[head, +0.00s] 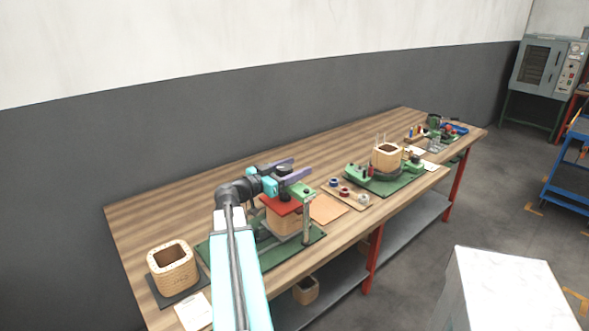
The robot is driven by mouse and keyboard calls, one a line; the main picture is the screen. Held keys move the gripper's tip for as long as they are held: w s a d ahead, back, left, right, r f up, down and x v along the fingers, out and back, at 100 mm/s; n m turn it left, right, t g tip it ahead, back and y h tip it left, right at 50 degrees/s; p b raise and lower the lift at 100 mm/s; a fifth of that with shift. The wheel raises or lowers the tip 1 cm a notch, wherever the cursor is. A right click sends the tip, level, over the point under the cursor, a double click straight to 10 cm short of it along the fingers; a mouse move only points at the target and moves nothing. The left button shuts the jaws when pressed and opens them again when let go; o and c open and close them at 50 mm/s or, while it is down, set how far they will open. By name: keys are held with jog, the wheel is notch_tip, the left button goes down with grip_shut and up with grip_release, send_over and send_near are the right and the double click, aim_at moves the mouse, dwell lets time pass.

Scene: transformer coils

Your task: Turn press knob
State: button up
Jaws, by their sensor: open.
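The press (306,222) stands on a green mat (318,235) on the workbench, with a green crossbar on grey posts. Its red plate (278,205) lies on top of a tan wooden coil block (283,221). A small dark green round part, which looks like the knob (284,196), shows above the red plate, just below my gripper. My gripper (296,168) is open, with its two grey-purple fingers apart, over the top of the press. From this view I cannot tell whether the fingers are around the knob or touch it. My arm hides part of the press and mat.
A square wooden coil form (172,267) stands at the near left on a dark pad. Another coil form (387,156) stands on a green mat farther right. Small coloured spools (344,191) lie between. A white-topped block (511,290) stands on the floor at right.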

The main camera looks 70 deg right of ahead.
jog(key=b+v, duration=0.3)
jog(key=v, duration=1)
jog(key=shift+w+a, duration=0.15)
jog(key=shift+a, duration=0.15)
jog(key=w+m+g+y+b, duration=0.1)
jog(key=w+d+r+m+g+y+b, duration=0.1)
jog(key=g+y+b, duration=0.1)
jog(key=w+d+m+g+y+b, duration=0.1)
jog(key=m+g+b, duration=0.1)
jog(key=shift+d+r, duration=0.2)
dwell(0.6)
jog(key=shift+s+d, duration=0.15)
jog(key=shift+s, duration=0.05)
dwell(0.3)
jog(key=p+x, duration=0.1)
jog(key=x, duration=1.2)
jog(key=shift+s+p, duration=0.2)
jog(key=shift+p, duration=0.1)
